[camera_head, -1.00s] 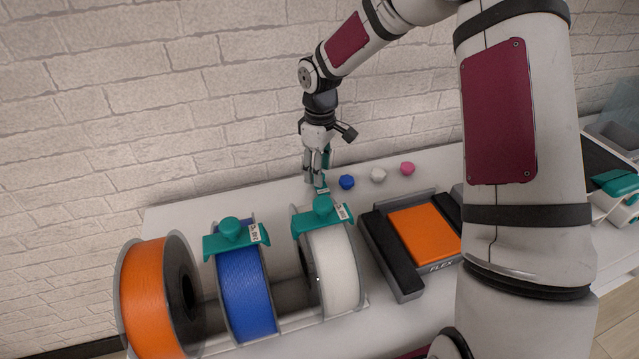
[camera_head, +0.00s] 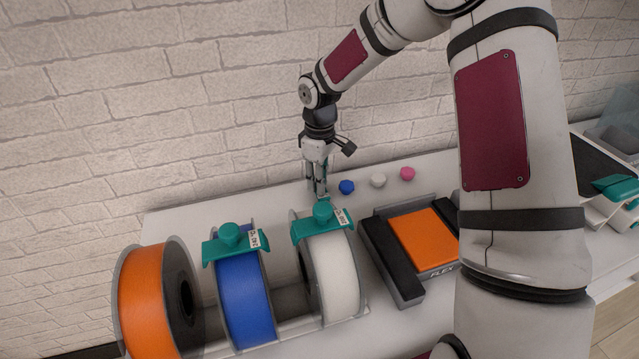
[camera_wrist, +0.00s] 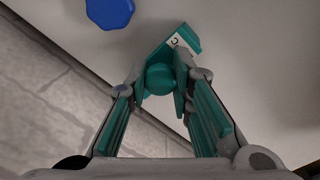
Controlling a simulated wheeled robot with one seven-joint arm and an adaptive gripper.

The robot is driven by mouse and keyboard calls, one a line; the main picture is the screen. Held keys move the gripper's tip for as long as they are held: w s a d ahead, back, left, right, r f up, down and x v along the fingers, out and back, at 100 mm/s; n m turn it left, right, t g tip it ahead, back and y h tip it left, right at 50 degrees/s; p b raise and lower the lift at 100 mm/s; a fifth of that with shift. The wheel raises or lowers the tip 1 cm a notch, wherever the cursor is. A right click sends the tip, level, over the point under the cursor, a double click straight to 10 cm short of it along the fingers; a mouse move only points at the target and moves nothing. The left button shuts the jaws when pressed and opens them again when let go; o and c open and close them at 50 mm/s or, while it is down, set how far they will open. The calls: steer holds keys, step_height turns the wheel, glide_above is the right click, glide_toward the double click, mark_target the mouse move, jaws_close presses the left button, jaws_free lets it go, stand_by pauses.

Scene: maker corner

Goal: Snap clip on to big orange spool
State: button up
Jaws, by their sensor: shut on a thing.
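The big orange spool (camera_head: 146,303) stands at the left end of the row in the head view, its rim bare. A teal clip (camera_wrist: 161,79) with a round knob and a white label is between my fingers in the wrist view. My gripper (camera_head: 317,190) is shut on it, low over the back of the table behind the white spool. In the head view the held clip is mostly hidden by my fingers and the white spool's clip. My gripper's teal-padded fingers also show in the wrist view (camera_wrist: 163,97).
A blue spool (camera_head: 244,300) and a white spool (camera_head: 334,272) stand beside the orange one, each wearing a teal clip. Blue (camera_head: 346,187), white (camera_head: 378,181) and pink (camera_head: 407,174) knobs lie behind. A tray with an orange block (camera_head: 424,238) sits right. A brick wall is close behind.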

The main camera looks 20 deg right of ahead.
step_height(320, 180, up, 9)
steer(key=shift+f+p, duration=0.1)
steer(key=shift+p, duration=0.25)
steer(key=a+r, duration=0.1)
steer(key=r, duration=0.1)
steer(key=n+p, duration=1.8)
steer(key=p, duration=0.2)
glide_toward(138, 269)
steer(key=shift+f+b, duration=0.45)
steer(key=shift+f, duration=0.55)
steer(key=shift+f+b, duration=0.4)
steer(key=shift+f, duration=0.6)
steer(key=shift+w+f+b, duration=0.1)
steer(key=shift+f+b, duration=0.8)
steer(key=shift+f, duration=0.35)
steer(key=o, duration=1.3)
